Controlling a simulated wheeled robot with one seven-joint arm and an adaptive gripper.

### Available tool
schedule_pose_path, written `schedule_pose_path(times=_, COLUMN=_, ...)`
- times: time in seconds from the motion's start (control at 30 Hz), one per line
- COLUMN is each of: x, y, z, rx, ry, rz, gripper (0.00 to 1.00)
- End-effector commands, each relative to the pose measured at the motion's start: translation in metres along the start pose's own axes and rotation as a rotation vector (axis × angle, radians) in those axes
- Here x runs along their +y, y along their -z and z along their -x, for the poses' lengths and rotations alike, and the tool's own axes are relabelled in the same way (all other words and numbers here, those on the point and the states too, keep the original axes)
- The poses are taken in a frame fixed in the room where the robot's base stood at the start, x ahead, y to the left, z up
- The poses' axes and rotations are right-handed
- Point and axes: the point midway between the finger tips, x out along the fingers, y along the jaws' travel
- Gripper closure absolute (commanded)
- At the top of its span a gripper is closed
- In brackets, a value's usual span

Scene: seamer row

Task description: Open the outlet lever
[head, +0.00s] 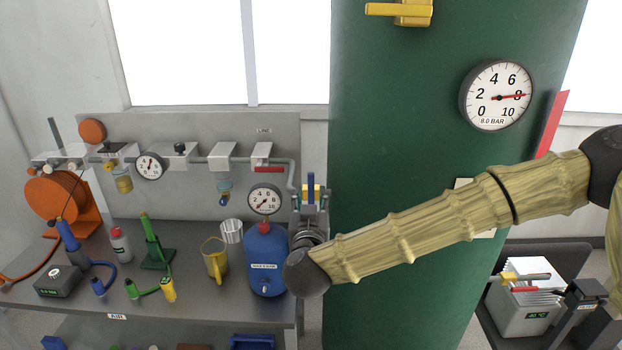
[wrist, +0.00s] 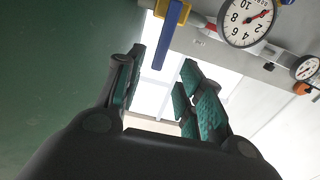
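A blue lever (head: 311,186) on a yellow valve body (head: 304,192) stands upright at the end of the grey pipe, beside the green tank. No readable label marks it as the outlet lever. In the wrist view the blue lever (wrist: 172,32) shows beyond the fingertips, near the top. My gripper (wrist: 163,65) is open with nothing between its fingers. In the head view my gripper (head: 309,207) is just in front of and below the lever and hides part of the valve. I see no clear contact with the lever.
The green tank (head: 400,130) stands close on the right, with a dial gauge (head: 497,96). A red lever (head: 269,169) is on the panel near a "LINE" label.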

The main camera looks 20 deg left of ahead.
Motion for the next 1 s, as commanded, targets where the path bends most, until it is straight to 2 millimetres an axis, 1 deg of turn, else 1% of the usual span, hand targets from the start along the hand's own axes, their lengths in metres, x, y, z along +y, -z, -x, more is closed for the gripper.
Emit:
schedule_pose_path(times=0.03, x=0.001, y=0.003, z=-0.008, rx=-0.001, ry=-0.002, rz=-0.001, gripper=0.62)
schedule_pose_path(times=0.3, x=0.0, y=0.003, z=-0.052, rx=-0.002, ry=-0.001, rz=-0.002, gripper=0.62)
schedule_pose_path(times=0.5, x=0.0, y=0.002, z=-0.076, rx=-0.001, ry=0.0, rz=-0.001, gripper=0.62)
schedule_pose_path(times=0.7, x=0.0, y=0.0, z=-0.086, rx=-0.001, ry=0.002, rz=-0.001, gripper=0.62)
schedule_pose_path(times=1.0, x=0.0, y=0.0, z=-0.088, rx=0.0, ry=0.002, rz=0.0, gripper=0.62)
